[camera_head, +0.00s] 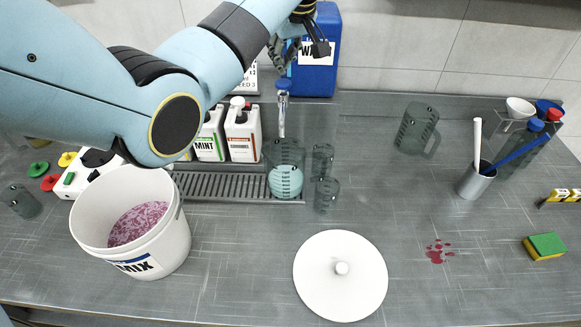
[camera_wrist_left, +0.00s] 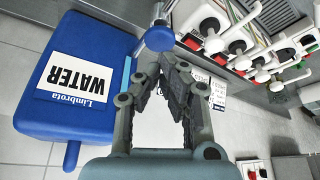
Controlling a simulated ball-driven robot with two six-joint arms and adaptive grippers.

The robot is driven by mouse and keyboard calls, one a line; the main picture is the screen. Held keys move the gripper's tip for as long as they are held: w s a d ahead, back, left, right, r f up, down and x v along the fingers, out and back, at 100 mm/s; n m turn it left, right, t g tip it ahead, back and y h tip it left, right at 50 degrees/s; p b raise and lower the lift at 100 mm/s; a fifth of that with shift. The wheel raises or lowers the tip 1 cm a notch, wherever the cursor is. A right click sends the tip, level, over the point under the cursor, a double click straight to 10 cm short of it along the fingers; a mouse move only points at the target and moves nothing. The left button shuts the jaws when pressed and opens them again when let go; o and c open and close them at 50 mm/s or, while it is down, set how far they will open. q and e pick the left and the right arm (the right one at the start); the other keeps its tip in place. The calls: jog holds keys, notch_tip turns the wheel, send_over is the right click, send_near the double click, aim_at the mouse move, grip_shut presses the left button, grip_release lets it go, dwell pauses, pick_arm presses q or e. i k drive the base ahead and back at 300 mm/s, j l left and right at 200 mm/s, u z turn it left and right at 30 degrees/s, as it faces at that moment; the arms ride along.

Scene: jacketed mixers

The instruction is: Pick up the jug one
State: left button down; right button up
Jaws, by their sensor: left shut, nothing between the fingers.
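Several clear grey jugs stand on the counter; I cannot tell which is jug one. A large jug (camera_head: 270,152) stands under the water tap with pale blue-green liquid in it. Two small jugs (camera_head: 322,161) (camera_head: 327,195) stand just right of it. Another large jug with a handle (camera_head: 415,128) stands farther right, apparently empty. My left gripper (camera_head: 282,58) is up at the back, in front of the blue water container, above and apart from the jugs. In the left wrist view, its fingers (camera_wrist_left: 170,75) are shut and empty. My right gripper is not in view.
The blue water container (camera_head: 325,22) stands raised at the back, its tap (camera_head: 282,100) below. A white mix bucket (camera_head: 95,232) holds pink contents at the left. A white lid (camera_head: 318,290) lies in front. A metal cup with tools (camera_head: 476,183) stands right. The centre-right counter is mostly clear.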

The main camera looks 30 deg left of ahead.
aim_at(284, 159)
jog(key=k+l, duration=0.8)
jog(key=k, duration=0.05)
